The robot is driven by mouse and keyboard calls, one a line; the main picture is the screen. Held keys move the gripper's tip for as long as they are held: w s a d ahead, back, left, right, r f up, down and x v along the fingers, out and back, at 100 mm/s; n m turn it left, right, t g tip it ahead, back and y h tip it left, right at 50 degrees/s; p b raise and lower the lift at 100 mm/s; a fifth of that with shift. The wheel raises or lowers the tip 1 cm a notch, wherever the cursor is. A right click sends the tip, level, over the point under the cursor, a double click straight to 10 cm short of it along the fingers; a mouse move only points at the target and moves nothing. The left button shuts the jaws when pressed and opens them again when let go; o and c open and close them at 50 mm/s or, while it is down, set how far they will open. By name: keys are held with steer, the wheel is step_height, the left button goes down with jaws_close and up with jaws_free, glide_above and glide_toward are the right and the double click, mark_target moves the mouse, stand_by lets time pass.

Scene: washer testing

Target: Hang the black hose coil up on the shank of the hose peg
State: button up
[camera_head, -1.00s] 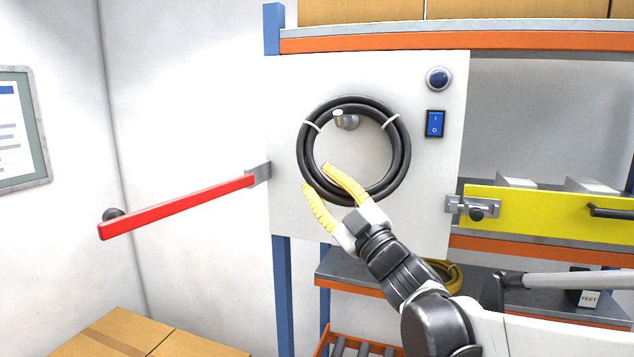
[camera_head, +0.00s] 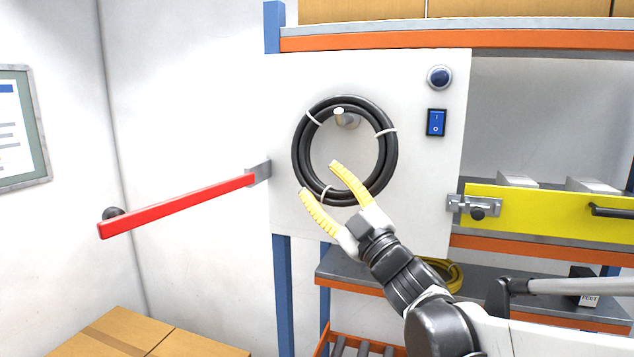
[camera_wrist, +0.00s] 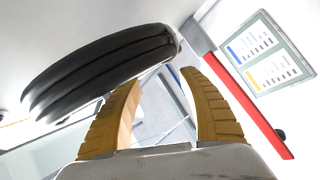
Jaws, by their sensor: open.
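The black hose coil (camera_head: 390,160), a ring with pale ties, is upright against the white panel. It surrounds the metal hose peg (camera_head: 347,120), whose round head shows just inside the coil's top; the coil appears to hang on it. The actual contact on the shank is hidden. My gripper (camera_head: 318,178) is open, its yellow fingers apart at the coil's lower left. In the wrist view, the coil (camera_wrist: 100,70) lies above and left of my open fingers (camera_wrist: 160,80). I cannot tell whether a finger touches it.
A red bar (camera_head: 180,207) sticks out left of the panel (camera_head: 430,200). A blue switch (camera_head: 436,122) and a round knob (camera_head: 439,78) are at its right. A yellow drawer front (camera_head: 550,212) with a latch is further right. Cardboard boxes (camera_head: 150,335) stand lower left.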

steer(key=v, duration=1.1)
steer(key=d+f+m+g+h+b, duration=0.1)
steer(key=d+f+m+h+b, duration=0.35)
steer(key=f, duration=0.35)
steer(key=d+f+m+h+b, duration=0.4)
steer(key=f+h+b, duration=0.15)
steer(key=f, duration=0.25)
steer(key=d+f+m+g+h+b, duration=0.1)
steer(key=d+f+m+h+b, duration=0.4)
steer(key=f, duration=0.4)
steer(key=s+a+f+m+g+y+b, duration=0.1)
steer(key=s+f+g+b, duration=0.4)
steer(key=s+f, duration=0.4)
steer(key=s+a+f+m+g+y+b, duration=0.1)
steer(key=s+f+g+b, duration=0.4)
steer(key=f, duration=1.5)
steer(key=s+b, duration=0.3)
steer(key=s, duration=0.1)
steer(key=shift+a, duration=0.3)
steer(key=shift+w+m, duration=0.1)
steer(key=shift+m, duration=0.15)
